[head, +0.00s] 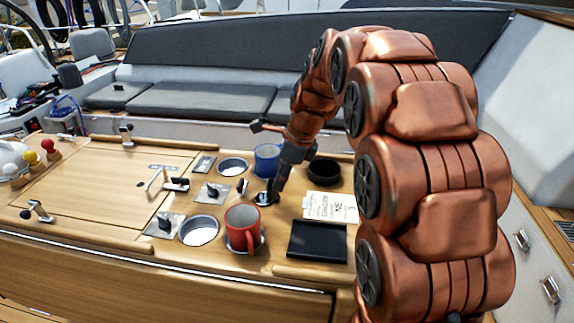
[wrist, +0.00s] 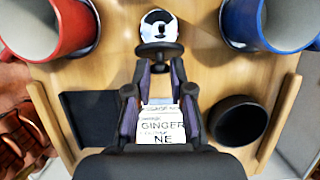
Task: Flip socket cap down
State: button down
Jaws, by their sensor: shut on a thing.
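The socket (wrist: 158,25), a round chrome fitting with a dark opening, is at the top centre of the wrist view. It also shows in the head view (head: 263,199), partly hidden by my gripper (head: 278,188). The dark socket cap (wrist: 159,49) is seen almost edge-on just below the socket in the wrist view, and appears raised. My gripper (wrist: 159,66) has its fingertips at the cap, one on each side, and is shut on it. The cap's exact tilt is hard to tell.
A red mug (head: 243,228) and a blue mug (head: 267,160) stand close on either side of the socket. A black round bowl (head: 324,174), a ginger-labelled paper (head: 330,206) and a dark flat pad (head: 317,241) lie nearby. Cup holders (head: 198,230) and switch plates are to the left.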

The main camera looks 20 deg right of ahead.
jog(key=shift+w+a+r+g+h+p, duration=0.3)
jog(key=shift+a+g+h+p, duration=0.15)
jog(key=shift+h+p, duration=0.3)
jog(key=shift+w+a+f+g+h+p, duration=0.15)
jog(key=shift+w+a+g+h+p, duration=0.1)
jog(key=shift+a+g+h+p, duration=0.25)
jog(key=shift+w+a+f+g+h+p, duration=0.1)
jog(key=shift+w+a+g+h+p, duration=0.15)
jog(key=shift+h+p, duration=0.45)
jog(key=shift+w+a+f+g+h+p, duration=0.15)
jog(key=shift+w+a+f+g+h, duration=0.25)
jog(key=shift+g+h, duration=0.45)
jog(key=shift+w+a+f+g+h+p, duration=0.25)
jog(key=shift+a+f+g+h, duration=0.3)
jog(key=shift+h, duration=0.5)
jog(key=shift+w+a+f+g+h+p, duration=0.1)
jog(key=shift+w+a+f+g+h, duration=0.25)
jog(key=shift+a+g+h, duration=0.45)
jog(key=shift+d+f+h, duration=0.15)
jog(key=shift+d+h, duration=0.05)
jog(key=shift+h, duration=0.15)
jog(key=c, duration=1)
grip_release()
jog(key=shift+d+r, duration=0.1)
jog(key=shift+r, duration=0.1)
